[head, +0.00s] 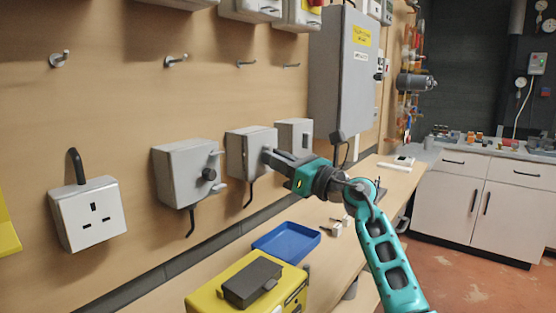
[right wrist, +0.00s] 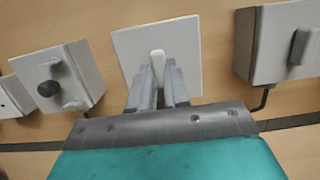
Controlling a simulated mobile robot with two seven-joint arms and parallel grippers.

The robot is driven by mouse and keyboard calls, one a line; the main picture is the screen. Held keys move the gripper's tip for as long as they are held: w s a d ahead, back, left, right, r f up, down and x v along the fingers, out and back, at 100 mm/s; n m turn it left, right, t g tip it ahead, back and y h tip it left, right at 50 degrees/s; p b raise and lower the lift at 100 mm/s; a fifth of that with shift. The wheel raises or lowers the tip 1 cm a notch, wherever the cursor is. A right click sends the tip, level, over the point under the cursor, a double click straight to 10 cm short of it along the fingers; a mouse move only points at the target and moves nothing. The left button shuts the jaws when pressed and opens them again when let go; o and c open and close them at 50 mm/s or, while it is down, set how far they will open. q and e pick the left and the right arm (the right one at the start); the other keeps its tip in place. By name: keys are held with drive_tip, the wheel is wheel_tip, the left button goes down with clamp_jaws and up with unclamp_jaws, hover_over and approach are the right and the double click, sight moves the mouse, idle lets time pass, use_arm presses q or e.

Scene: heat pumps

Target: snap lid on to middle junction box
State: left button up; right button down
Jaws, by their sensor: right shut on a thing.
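The middle junction box (head: 249,155) is a grey box on the wooden wall panel, between two other grey boxes. My right gripper (head: 271,157) is at its front face. In the right wrist view, the right gripper (right wrist: 160,82) is shut on the upright handle of a pale square lid (right wrist: 126,48). The lid faces me squarely and hides the box behind it. I cannot tell whether it sits flush on the box or a little in front. My left gripper is not in view.
A knobbed grey box (head: 178,178) is close on the left and another grey box (head: 291,135) close on the right. A white socket (head: 88,216) is farther left. A blue tray (head: 287,241) and a yellow case (head: 225,298) are below on the bench.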

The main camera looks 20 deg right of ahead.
drive_tip(key=shift+w+a, duration=0.25)
drive_tip(key=shift+w, duration=0.05)
idle(0.7)
drive_tip(key=c, duration=1.2)
unclamp_jaws()
drive_tip(key=r+p+v, duration=0.1)
drive_tip(key=r+v, duration=0.1)
drive_tip(key=v, duration=1.1)
drive_tip(key=shift+s+d+r, duration=0.3)
drive_tip(key=shift+s+d, duration=0.05)
drive_tip(key=shift+s, duration=0.15)
